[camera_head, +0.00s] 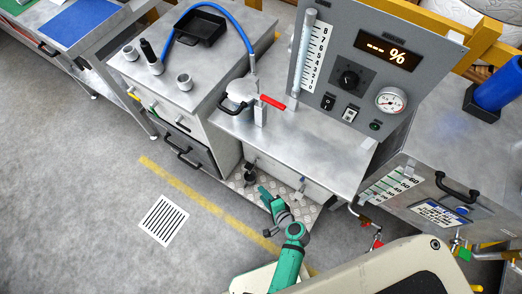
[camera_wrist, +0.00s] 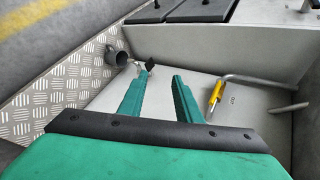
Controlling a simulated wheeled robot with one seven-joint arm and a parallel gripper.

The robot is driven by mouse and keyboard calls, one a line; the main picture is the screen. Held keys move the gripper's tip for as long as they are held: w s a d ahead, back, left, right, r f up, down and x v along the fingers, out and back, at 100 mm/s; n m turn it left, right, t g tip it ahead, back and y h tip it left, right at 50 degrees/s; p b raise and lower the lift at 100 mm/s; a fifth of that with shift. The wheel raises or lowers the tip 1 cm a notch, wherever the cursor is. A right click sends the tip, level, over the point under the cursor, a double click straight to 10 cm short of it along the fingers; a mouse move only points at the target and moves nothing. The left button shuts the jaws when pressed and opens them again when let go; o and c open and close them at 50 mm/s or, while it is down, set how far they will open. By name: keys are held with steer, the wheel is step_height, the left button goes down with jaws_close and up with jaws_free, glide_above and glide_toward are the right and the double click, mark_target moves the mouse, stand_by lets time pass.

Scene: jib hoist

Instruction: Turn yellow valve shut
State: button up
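A valve with a yellow lever (camera_wrist: 215,94) shows in the wrist view, to the right of my fingers, with a bent grey pipe (camera_wrist: 255,82) next to it. The lever stands slanted, its upper end leaning right. I cannot make out this valve clearly in the head view. My gripper (camera_wrist: 164,75) is open and empty, its green fingers apart, with a gap between the right finger and the yellow lever. In the head view my gripper (camera_head: 268,194) is low, in front of the steel bench at the chequered plate.
A dark round fitting (camera_wrist: 118,57) and small black knob (camera_wrist: 155,58) stand at the upper left in the wrist view. A red lever (camera_head: 272,102) is on the bench top; another red-handled valve (camera_head: 376,242) hangs at right. Open floor lies left.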

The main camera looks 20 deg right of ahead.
steer(key=w+d+r+m+t+y, duration=0.2)
steer(key=w+d+r+m+t, duration=0.2)
steer(key=w+d+r, duration=0.4)
steer(key=x, duration=1)
steer(key=shift+d+f, duration=0.25)
steer(key=shift+f, duration=0.1)
steer(key=shift+w+a+f+n, duration=0.15)
steer(key=shift+w+a+n, duration=0.15)
steer(key=shift+w, duration=0.25)
steer(key=shift+c, duration=0.7)
jaws_close()
